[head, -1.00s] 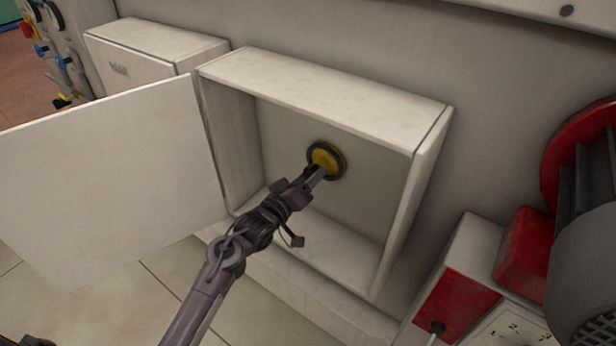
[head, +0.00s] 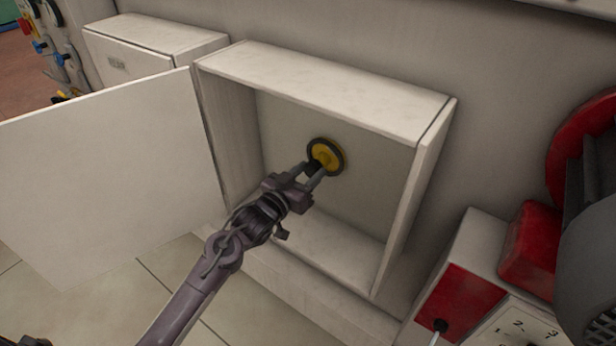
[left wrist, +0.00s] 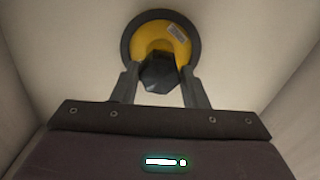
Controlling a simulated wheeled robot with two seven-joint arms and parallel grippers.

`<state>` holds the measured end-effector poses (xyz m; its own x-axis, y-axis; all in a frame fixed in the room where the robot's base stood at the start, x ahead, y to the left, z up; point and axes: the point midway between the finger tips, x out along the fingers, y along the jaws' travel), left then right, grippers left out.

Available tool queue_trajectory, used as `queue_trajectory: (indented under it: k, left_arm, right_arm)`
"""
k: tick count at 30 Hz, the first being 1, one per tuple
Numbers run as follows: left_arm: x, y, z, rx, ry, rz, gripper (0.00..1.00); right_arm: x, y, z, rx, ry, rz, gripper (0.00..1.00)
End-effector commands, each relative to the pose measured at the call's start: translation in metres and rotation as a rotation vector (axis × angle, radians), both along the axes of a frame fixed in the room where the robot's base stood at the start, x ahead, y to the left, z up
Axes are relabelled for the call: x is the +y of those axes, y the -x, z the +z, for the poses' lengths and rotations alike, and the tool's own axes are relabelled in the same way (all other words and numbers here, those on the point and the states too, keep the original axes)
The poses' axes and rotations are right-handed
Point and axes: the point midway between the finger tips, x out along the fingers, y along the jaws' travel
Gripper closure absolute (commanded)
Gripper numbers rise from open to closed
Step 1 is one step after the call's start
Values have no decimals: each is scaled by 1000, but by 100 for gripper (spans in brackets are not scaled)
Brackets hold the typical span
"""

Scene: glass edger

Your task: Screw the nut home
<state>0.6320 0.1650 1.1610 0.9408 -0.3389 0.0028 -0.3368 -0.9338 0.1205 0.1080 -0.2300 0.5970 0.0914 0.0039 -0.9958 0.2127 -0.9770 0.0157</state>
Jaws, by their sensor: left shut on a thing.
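A yellow disc with a dark ring (head: 327,153) is on the back wall inside the open white box (head: 322,82). In the left wrist view, the disc (left wrist: 160,40) has a small label, and a dark hexagonal nut (left wrist: 160,71) stands in front of its lower part. My left gripper (head: 316,171) reaches into the box from the lower left. In the left wrist view its two fingers (left wrist: 160,80) are on either side of the nut, shut on it. How far the nut is from its seat cannot be told.
The box's white door (head: 110,170) stands open at the left. A second white box (head: 150,45) is at the upper left. A red and grey machine (head: 590,220) and a panel with a dial (head: 520,328) are at the right.

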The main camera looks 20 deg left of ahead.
Motion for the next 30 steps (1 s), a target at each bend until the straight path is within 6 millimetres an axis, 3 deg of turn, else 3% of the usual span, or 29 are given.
queue_trajectory:
  k: [21,27,30]
  left_arm:
    - [1,-1,-4,-498,-1358,3,87]
    - [0,-1,-2,-597,-1632,3,87]
    - [0,-1,0,-616,-1689,3,87]
  right_arm:
    - [0,0,-74,0,0,0,41]
    - [0,0,-93,0,0,0,41]
    - [0,0,-95,0,0,0,41]
